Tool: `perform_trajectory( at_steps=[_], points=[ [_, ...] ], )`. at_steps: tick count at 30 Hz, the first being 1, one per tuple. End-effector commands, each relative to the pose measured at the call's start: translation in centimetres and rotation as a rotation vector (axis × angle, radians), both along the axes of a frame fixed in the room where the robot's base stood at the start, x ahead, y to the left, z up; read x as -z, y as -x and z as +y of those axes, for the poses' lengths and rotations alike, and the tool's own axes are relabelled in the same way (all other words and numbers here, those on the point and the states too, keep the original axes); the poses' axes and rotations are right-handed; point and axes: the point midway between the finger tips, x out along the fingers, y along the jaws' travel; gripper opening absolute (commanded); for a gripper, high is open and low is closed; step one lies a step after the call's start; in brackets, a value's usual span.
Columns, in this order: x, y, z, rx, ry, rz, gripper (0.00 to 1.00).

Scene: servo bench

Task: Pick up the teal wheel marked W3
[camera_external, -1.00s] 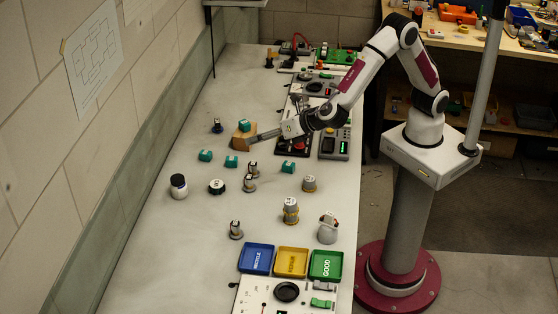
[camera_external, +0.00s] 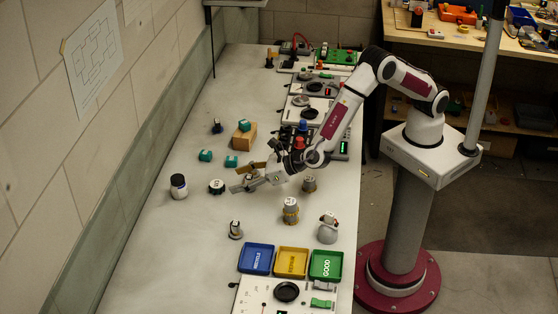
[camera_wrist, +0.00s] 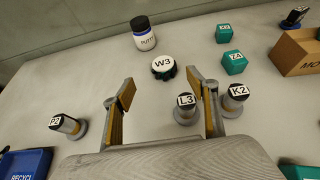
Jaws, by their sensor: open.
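The wheel marked W3 (camera_wrist: 162,67) stands on the bench in the wrist view, beyond my fingertips and roughly midway between them. It has a white labelled top and a dark teal, knobbed rim. In the external view the wheel (camera_external: 216,187) lies just left of my gripper (camera_external: 243,177). My gripper (camera_wrist: 161,90) is open and empty, with its two fingers wide apart. It is above the bench, apart from the wheel.
Posts L3 (camera_wrist: 186,108) and K2 (camera_wrist: 233,98) stand on either side of my right finger in the wrist view. Teal block Z4 (camera_wrist: 234,62) and post P2 (camera_wrist: 68,126) are farther out. Bare bench lies left of the wheel.

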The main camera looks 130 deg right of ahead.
Motion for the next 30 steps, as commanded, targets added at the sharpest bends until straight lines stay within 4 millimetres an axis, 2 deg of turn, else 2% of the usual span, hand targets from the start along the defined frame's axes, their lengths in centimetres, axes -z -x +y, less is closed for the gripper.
perform_trajectory(
  at_steps=[7,15,30],
  points=[
    [0.2,-0.3,-0.3,0.001,-0.001,0.000,0.58],
    [1.0,-1.4,-1.6,0.002,-0.002,0.000,0.58],
    [1.3,-1.8,-2.0,0.003,-0.001,0.000,0.58]
  ],
)
